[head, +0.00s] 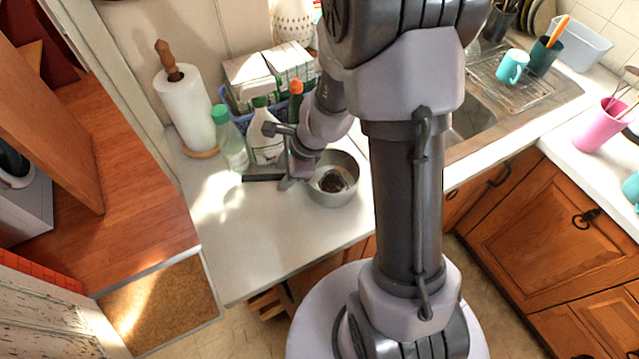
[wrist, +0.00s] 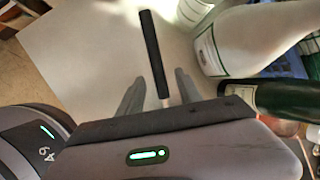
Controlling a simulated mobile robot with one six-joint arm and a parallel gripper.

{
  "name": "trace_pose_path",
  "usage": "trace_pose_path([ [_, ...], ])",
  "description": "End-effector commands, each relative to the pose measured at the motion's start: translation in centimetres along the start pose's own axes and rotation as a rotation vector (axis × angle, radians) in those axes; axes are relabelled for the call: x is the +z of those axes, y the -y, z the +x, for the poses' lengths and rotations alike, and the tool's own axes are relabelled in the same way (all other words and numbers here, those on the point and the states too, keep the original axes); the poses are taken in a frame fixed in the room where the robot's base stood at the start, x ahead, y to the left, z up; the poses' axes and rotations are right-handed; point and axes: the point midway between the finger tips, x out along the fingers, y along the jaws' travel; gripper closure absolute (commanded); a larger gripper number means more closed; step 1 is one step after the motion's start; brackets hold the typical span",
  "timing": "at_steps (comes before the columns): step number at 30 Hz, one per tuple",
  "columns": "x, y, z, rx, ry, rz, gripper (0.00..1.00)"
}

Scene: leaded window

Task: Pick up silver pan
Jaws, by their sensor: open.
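The silver pan (head: 342,194) stands on the white counter in the head view, a round metal bowl shape with something dark inside. Its black handle (head: 262,178) points left. My gripper (head: 288,170) is over the handle close to the pan's left rim and hides part of both. In the wrist view my gripper (wrist: 156,82) is open, one finger on each side of the black handle (wrist: 153,50), with gaps showing. I cannot tell how far above the handle the fingers are. The pan's bowl is hidden in the wrist view.
Bottles (head: 265,135) and a paper towel roll (head: 187,105) stand behind the handle. A blue basket (head: 236,106) of cartons is further back. In the wrist view, bottles (wrist: 255,40) are close on the right. The counter front (head: 270,235) is clear.

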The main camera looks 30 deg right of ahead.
Motion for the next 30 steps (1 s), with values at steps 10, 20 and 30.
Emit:
trace_pose_path([
  [10, 0.0, 0.0, 2.5, -0.001, 0.001, -0.001, 0.58],
  [20, 0.0, 0.0, 2.4, -0.001, 0.001, -0.001, 1.00],
  [30, 0.0, 0.0, 2.4, -0.001, 0.001, -0.001, 1.00],
])
